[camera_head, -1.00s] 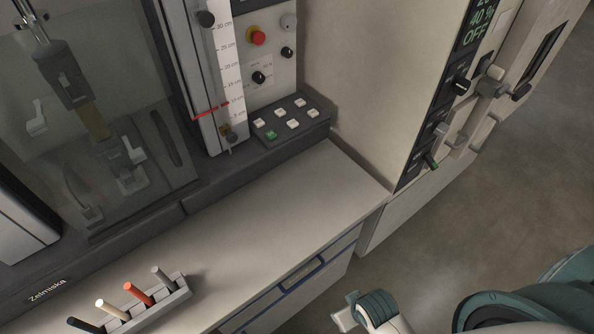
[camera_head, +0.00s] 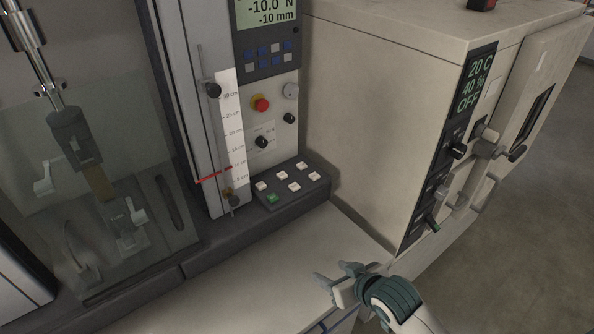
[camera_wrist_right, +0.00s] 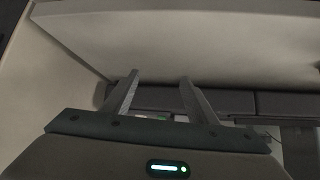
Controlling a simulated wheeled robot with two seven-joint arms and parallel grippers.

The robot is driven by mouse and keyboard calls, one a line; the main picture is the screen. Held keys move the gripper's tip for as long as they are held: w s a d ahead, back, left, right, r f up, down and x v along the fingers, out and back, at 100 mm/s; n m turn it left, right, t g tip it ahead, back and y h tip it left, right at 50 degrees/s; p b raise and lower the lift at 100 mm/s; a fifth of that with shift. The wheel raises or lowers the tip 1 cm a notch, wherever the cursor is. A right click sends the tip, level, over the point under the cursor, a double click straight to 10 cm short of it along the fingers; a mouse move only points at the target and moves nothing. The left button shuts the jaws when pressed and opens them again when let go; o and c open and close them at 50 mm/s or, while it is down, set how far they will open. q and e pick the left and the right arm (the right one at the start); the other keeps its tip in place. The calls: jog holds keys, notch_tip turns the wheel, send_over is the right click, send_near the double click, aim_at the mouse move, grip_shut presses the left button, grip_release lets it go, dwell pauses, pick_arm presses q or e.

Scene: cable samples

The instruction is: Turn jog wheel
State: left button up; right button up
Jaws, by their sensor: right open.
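The testing machine's control panel (camera_head: 276,122) stands at the upper middle of the head view. It carries a grey round knob (camera_head: 291,91), a black knob (camera_head: 262,142) with printed marks around it, and a smaller black knob (camera_head: 289,118). I cannot tell for sure which one is the jog wheel. My right gripper (camera_head: 333,273) is open and empty, over the bench's right end, below and right of the panel and apart from it. Its two spread fingers show in the right wrist view (camera_wrist_right: 159,78), with nothing between them. My left gripper is out of view.
A red stop button (camera_head: 261,104) sits beside the knobs. A button box (camera_head: 291,184) juts out below the panel. A beige climate cabinet (camera_head: 375,110) with handles stands close on the right. The bench top (camera_head: 255,270) is clear where it shows.

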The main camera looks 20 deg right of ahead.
aim_at(293, 92)
jog(key=w+d+r+t+y, duration=0.2)
jog(key=w+d+r+t, duration=0.1)
jog(key=w+r, duration=0.9)
jog(key=w+d+r+t+y, duration=0.2)
jog(key=w+d+r+t, duration=0.2)
jog(key=w+r, duration=0.8)
notch_tip(293, 92, up, 5)
jog(key=shift+d+f+m+t, duration=0.2)
jog(key=shift+d+m+t, duration=0.15)
jog(key=shift+d, duration=0.7)
jog(key=shift+w, duration=0.1)
jog(key=p+x, duration=0.5)
jog(key=x, duration=1)
jog(key=shift+w+a, duration=0.15)
jog(key=shift+w, duration=0.05)
jog(key=shift+p+x, duration=0.35)
jog(key=shift+x, duration=0.5)
jog(key=shift+f, duration=0.2)
